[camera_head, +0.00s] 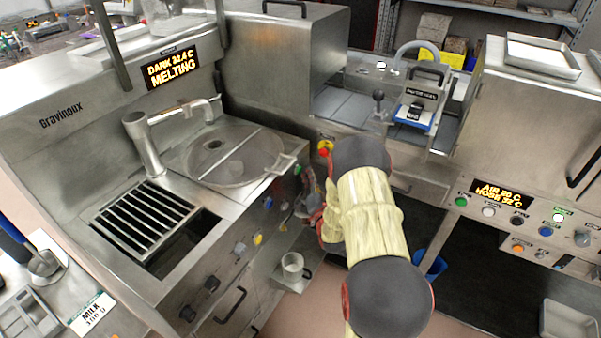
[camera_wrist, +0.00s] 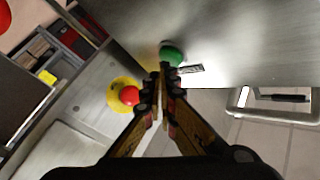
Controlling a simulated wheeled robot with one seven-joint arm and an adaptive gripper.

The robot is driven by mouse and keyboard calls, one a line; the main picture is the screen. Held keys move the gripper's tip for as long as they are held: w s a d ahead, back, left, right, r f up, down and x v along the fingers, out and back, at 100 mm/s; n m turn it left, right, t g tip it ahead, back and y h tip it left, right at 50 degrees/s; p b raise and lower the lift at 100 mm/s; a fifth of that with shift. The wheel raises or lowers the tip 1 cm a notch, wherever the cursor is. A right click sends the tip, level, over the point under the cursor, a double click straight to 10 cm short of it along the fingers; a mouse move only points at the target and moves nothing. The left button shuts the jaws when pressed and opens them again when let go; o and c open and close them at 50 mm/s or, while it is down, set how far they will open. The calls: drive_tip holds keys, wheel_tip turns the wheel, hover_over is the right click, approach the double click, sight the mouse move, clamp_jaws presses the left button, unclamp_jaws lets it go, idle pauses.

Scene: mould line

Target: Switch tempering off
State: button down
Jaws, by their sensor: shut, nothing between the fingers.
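The tempering machine (camera_head: 70,120) stands at the left in the head view. Its display (camera_head: 170,68) reads "DARK 32.4 C MELTING". Its front panel carries several knobs and buttons, including a yellow one (camera_head: 258,239) and a blue one (camera_head: 268,202). My gripper (camera_head: 308,204) is beside this panel, partly hidden by my arm. In the wrist view my gripper (camera_wrist: 161,78) is shut and empty. Its tips are right by a green button (camera_wrist: 172,52) with a small label, overlapping its edge in the picture; I cannot tell whether they touch. A red button on a yellow base (camera_wrist: 129,95) is just left of the tips.
The red and yellow button also shows in the head view (camera_head: 325,148). A metal jug (camera_head: 293,265) stands on a low shelf under the panel. At the right, another panel has a display (camera_head: 502,194) and several buttons. Dark floor lies between.

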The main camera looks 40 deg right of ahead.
drive_tip(key=s+d, duration=0.2)
drive_tip(key=s, duration=0.3)
drive_tip(key=shift+s+d+b, duration=0.15)
drive_tip(key=shift+s+b, duration=0.15)
drive_tip(key=shift+b, duration=0.05)
idle(0.6)
